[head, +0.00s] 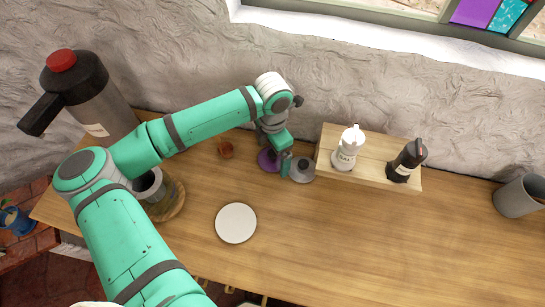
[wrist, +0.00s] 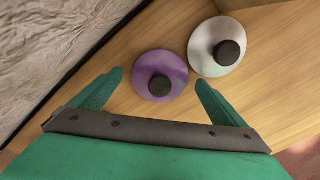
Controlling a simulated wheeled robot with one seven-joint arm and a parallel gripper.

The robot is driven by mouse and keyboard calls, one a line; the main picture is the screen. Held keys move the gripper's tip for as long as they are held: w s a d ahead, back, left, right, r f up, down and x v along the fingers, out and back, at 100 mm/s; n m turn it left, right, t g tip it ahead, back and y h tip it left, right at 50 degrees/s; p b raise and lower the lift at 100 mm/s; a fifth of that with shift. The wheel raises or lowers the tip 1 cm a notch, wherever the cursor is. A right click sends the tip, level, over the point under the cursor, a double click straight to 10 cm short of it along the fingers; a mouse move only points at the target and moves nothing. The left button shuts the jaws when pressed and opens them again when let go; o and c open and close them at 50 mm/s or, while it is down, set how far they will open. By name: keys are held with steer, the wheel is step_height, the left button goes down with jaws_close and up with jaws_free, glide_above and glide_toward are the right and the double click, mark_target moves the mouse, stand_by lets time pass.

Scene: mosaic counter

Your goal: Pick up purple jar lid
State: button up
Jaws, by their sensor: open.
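The purple jar lid (wrist: 160,75) is a round purple disc with a dark knob, lying on the wooden counter. In the wrist view it sits between and just beyond the tips of my open gripper (wrist: 158,80). In the head view the purple lid (head: 268,160) shows partly, with my gripper (head: 284,165) over its right side. The fingers hold nothing. A grey-white lid (wrist: 217,47) with a dark knob lies close to the right of the purple one, past the right fingertip. It also shows in the head view (head: 302,170).
A raised wooden board (head: 375,158) with a white shaker (head: 348,148) and a dark bottle (head: 405,160) stands to the right. A white plate (head: 236,223) lies in front. The rough wall rises behind. The counter's right middle is clear.

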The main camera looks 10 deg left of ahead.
steer(key=c, duration=1.2)
steer(key=shift+o, duration=0.2)
steer(key=shift+r, duration=0.1)
